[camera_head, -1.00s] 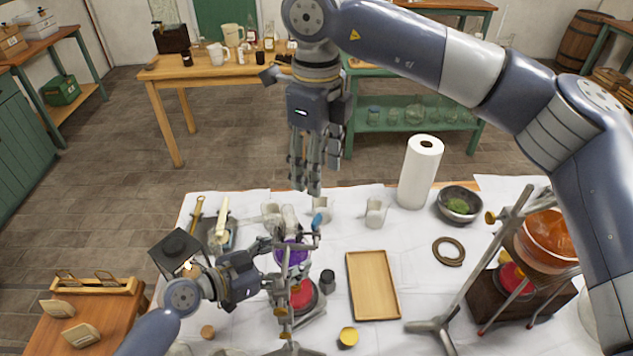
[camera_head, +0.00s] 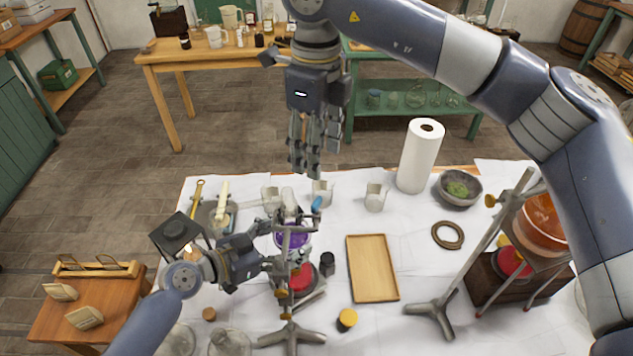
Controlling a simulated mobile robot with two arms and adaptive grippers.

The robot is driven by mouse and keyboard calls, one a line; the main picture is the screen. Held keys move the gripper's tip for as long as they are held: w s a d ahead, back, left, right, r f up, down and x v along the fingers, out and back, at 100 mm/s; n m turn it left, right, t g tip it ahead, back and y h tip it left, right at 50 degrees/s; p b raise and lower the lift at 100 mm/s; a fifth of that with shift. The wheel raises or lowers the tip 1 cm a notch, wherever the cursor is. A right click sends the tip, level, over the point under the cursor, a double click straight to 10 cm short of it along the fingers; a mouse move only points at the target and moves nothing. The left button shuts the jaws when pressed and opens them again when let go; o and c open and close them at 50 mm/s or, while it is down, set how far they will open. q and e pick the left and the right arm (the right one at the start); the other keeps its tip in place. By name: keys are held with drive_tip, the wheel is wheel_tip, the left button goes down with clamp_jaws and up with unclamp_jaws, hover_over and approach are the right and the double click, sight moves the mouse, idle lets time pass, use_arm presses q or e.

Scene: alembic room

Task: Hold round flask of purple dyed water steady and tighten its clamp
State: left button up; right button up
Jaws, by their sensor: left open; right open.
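The round flask of purple dyed water (camera_head: 291,237) hangs on a metal stand (camera_head: 287,300) above a red round base. Its clamp (camera_head: 296,216), with a blue-ended screw (camera_head: 316,204), is at the flask's neck. My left gripper (camera_head: 272,245) is open, just left of the flask, with its fingers reaching toward it; I cannot tell whether they touch it. My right gripper (camera_head: 304,170) is open and empty, pointing down above the back edge of the table, higher than the clamp and apart from it.
A wooden tray (camera_head: 372,268), a small yellow-topped jar (camera_head: 347,319) and a dark jar (camera_head: 327,263) are right of the stand. Beakers (camera_head: 375,197) and a paper towel roll (camera_head: 420,156) stand behind.

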sight(317, 201)
wheel_tip(317, 201, down, 12)
drive_tip(key=shift+r, duration=0.25)
drive_tip(key=c, duration=1.1)
